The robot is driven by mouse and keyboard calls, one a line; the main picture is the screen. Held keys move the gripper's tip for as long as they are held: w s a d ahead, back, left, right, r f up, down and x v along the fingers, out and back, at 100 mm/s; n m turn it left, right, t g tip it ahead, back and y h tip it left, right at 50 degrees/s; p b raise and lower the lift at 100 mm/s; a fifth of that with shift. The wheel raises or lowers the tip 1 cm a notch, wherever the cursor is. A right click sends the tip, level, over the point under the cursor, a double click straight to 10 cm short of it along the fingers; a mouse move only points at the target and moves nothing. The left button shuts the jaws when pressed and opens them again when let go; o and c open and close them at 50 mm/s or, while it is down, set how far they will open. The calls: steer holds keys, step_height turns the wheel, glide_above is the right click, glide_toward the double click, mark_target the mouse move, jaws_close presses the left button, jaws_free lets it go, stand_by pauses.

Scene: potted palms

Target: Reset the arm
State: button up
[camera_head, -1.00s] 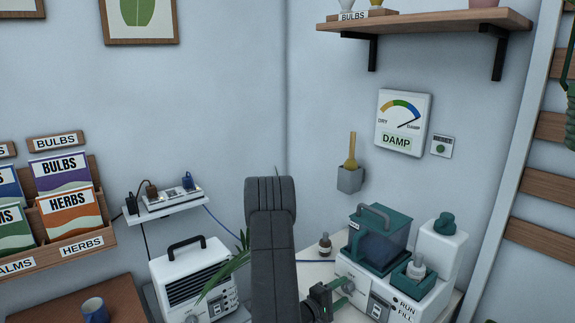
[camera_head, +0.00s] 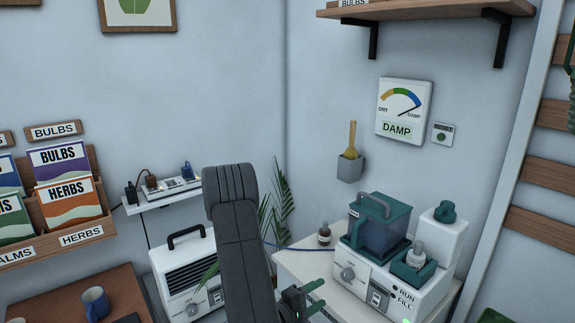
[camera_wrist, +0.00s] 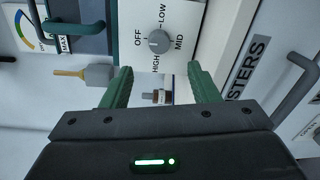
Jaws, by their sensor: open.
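My gripper (camera_head: 318,295) is low in the head view, left of the white mister machine (camera_head: 425,289). Its two green fingers are apart and empty. In the wrist view my gripper (camera_wrist: 160,78) is also open, with nothing between the fingers but a distant small bottle (camera_wrist: 157,97). My grey arm rises in front of the white heater and the corner palm. A grey dial (camera_wrist: 160,41) marked OFF, LOW, MID and HIGH is beyond the fingertips in the wrist view. It looks clear of the fingers. The machine has a dial (camera_head: 348,272) in the head view.
The white heater (camera_head: 185,270) stands left of my arm, and palm fronds (camera_head: 281,200) show behind it. A wall shelf (camera_head: 172,195) holds small devices. A blue mug (camera_head: 95,303) sits on the brown table at lower left. A teal tank (camera_head: 378,230) tops the machine.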

mark_target(345, 278)
steer(key=p+x, duration=0.1)
steer(key=x, duration=1)
steer(key=shift+a+f+m+b, duration=0.1)
steer(key=shift+f+m+b, duration=0.15)
steer(key=shift+m+b, duration=0.2)
steer(key=shift+s+a+m+b, duration=0.1)
steer(key=shift+s+m+b, duration=0.05)
steer(key=shift+m+b, duration=0.55)
steer(key=m+b, duration=0.4)
steer(key=m, duration=0.2)
steer(key=shift+m+t+b, duration=0.3)
steer(key=shift+m+b, duration=0.05)
steer(key=shift+b, duration=0.05)
steer(key=m+b, duration=0.4)
steer(key=m, duration=0.1)
steer(key=shift+f, duration=0.15)
steer(key=m+b, duration=0.2)
steer(key=m, duration=0.1)
steer(key=shift+m+b, duration=0.55)
steer(key=shift+m, duration=0.25)
